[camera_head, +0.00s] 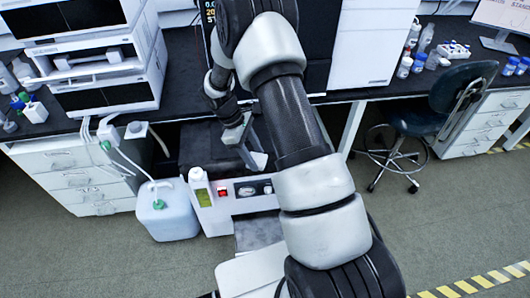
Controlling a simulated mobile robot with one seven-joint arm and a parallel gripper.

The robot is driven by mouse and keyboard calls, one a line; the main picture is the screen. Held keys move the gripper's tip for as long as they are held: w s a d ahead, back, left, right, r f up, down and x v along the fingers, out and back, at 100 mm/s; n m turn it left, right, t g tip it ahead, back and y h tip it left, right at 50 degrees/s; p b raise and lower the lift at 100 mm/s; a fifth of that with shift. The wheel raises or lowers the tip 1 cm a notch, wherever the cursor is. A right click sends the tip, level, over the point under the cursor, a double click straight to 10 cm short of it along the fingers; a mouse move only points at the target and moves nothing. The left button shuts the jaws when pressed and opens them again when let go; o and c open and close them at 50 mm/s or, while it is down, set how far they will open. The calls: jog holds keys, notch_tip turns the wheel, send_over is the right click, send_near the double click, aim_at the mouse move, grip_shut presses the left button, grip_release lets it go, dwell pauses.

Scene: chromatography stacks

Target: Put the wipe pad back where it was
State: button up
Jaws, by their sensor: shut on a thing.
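My gripper (246,148) points down from the bench edge, partly covered by my own arm. It is shut on the wipe pad (259,161), a small pale grey-white piece at its fingertips. The pad is above or just behind the white instrument box under the bench; I cannot tell whether it touches anything. My arm hides what lies to the right of it.
The white box (226,214) has a red switch and a dial. A white bottle (198,184) stands at its left end, and a translucent jug (166,212) with tubing is beside it on the floor. A dark stool (460,95) stands at right.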

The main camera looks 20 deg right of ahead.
jog(key=w+d+n+t+y+b, duration=0.1)
jog(key=w+d+n+t+b, duration=0.6)
jog(key=w+n, duration=0.9)
jog(key=f+b, duration=0.1)
jog(key=f, duration=0.2)
jog(key=s+f+n+b, duration=0.1)
jog(key=f, duration=0.3)
jog(key=d+f+n+b, duration=0.1)
jog(key=f, duration=0.2)
jog(key=shift+s+f+g, duration=0.3)
jog(key=shift+s, duration=0.05)
jog(key=shift+f, duration=0.15)
jog(key=o, duration=0.9)
jog(key=shift+o, duration=0.2)
